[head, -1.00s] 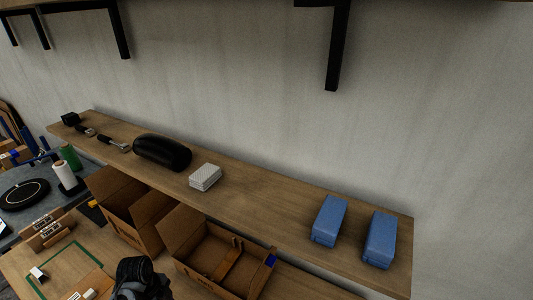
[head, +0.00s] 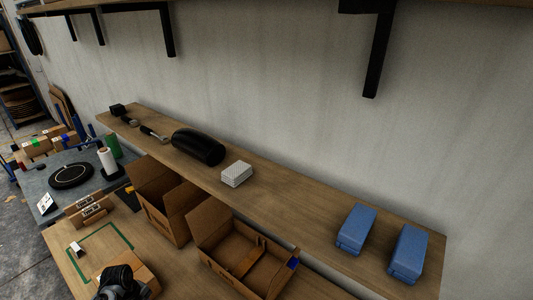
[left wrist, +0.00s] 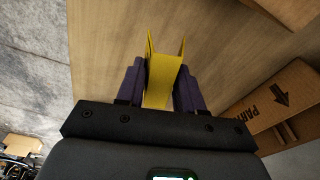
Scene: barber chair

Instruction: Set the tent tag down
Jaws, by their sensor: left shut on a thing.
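The yellow tent tag (left wrist: 163,84) is a folded V shape between the purple fingers of my left gripper (left wrist: 160,75) in the left wrist view. The gripper is shut on it, and wooden tabletop shows behind it. Whether the tag touches the wood I cannot tell. In the head view a dark part that looks like my arm (head: 118,284) is at the bottom left, over the table; the tag cannot be made out there. My right gripper is not in view.
Open cardboard boxes (head: 245,262) stand at the table's back, under a wooden shelf (head: 290,200) with blue cases (head: 356,228). A green outline (head: 85,243), a small white tent card (head: 75,250) and clipboards (head: 92,209) are on the table's left part.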

